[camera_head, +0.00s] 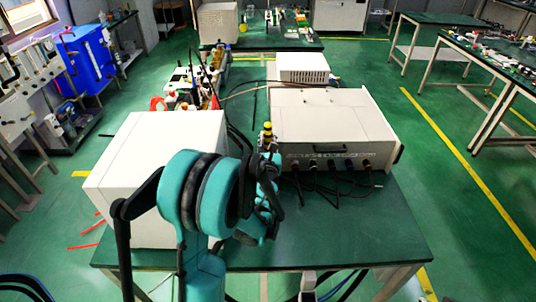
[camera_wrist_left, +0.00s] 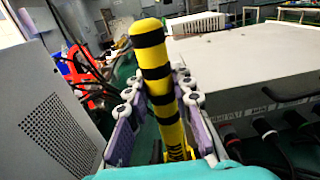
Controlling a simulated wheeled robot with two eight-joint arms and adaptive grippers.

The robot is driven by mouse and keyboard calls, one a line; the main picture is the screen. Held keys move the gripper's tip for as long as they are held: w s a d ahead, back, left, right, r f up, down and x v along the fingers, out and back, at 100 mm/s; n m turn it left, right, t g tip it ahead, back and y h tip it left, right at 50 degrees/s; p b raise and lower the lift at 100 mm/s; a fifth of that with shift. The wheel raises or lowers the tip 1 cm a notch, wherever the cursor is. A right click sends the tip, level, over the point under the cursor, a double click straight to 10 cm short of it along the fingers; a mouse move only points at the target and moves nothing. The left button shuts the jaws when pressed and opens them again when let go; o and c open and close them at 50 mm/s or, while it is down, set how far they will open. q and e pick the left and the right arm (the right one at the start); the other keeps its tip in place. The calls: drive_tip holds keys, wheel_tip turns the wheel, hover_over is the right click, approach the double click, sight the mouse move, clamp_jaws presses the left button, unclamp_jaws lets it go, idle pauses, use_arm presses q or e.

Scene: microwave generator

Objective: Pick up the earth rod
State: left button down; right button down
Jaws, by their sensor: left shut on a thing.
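The earth rod is a yellow rod with black bands (camera_wrist_left: 155,62). It stands roughly upright, leaning slightly, between the two jointed fingers of my left gripper (camera_wrist_left: 158,92) in the left wrist view. The gripper is shut on the rod, with a finger at each side and the rod's rounded top above them. In the head view only the rod's yellow and black top (camera_head: 266,133) shows; my teal left arm hides the fingers and the lower rod. I cannot tell whether its lower end touches the table. My right gripper is not in view.
The green table (camera_head: 400,222) carries a white box (camera_head: 125,155) to the rod's left and a wide instrument case (camera_head: 325,115) to its right, with black cables plugged into its front. More cables and equipment (camera_head: 195,85) lie behind. The table's front right is clear.

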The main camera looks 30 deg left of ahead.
sight(268, 123)
use_arm(q)
drive_tip(key=shift+r, duration=0.1)
wheel_tip(268, 123, up, 10)
drive_tip(key=p, duration=0.4)
drive_tip(key=shift+p, duration=0.4)
drive_tip(key=shift+r+p, duration=1.1)
drive_tip(key=shift+r, duration=0.35)
drive_tip(key=shift+f, duration=0.1)
